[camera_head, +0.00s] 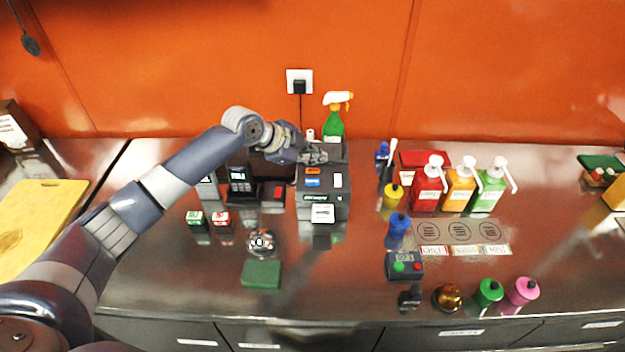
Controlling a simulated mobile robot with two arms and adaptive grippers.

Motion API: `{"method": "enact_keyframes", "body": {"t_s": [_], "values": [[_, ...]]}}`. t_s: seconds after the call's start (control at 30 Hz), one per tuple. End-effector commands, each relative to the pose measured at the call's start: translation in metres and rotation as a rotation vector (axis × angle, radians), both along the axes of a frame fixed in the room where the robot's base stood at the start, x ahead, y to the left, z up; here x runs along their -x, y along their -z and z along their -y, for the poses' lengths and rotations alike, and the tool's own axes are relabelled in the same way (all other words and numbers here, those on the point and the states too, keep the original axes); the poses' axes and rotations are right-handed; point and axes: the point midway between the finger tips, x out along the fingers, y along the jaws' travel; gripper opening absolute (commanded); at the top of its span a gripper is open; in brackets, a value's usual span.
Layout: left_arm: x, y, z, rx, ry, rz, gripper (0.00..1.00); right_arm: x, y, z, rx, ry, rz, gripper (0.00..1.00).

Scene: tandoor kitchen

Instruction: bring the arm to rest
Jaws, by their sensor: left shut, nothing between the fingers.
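My left arm reaches in from the left over the metal counter (160,250). My left gripper (322,155) is at its end, above the top of a dark grey box-shaped machine (325,205) with orange and blue parts on it. The gripper is shut with nothing held. Whether it touches the machine cannot be told. The arm hides part of the counter behind it. My right gripper does not show.
Behind the machine stand a green spray bottle (334,122) and a wall socket (299,81). A card terminal (239,182) is left of it. Red, orange and green pump bottles (459,188) stand to the right. A green block (261,274) lies in front.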

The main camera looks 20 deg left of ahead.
Motion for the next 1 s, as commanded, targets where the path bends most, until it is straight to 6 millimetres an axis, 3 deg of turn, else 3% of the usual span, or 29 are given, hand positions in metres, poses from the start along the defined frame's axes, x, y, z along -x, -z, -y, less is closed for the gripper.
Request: {"method": "enact_keyframes", "body": {"t_s": [0.47, 0.57, 0.67, 0.83, 1.0], "values": [[0.000, 0.001, 0.000, 0.000, 0.001, -0.001, 0.00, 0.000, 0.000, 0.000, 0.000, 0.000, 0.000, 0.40], [0.008, 0.010, 0.007, 0.003, 0.004, -0.018, 0.00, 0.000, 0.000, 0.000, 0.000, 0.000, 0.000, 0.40], [0.032, 0.032, 0.028, 0.015, 0.008, -0.063, 0.00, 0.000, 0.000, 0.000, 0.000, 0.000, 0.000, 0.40], [0.103, 0.082, 0.074, 0.056, -0.034, -0.187, 0.00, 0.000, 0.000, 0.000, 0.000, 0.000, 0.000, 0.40], [0.176, 0.114, 0.096, 0.105, -0.166, -0.302, 0.00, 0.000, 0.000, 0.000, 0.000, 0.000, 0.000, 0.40]]}}
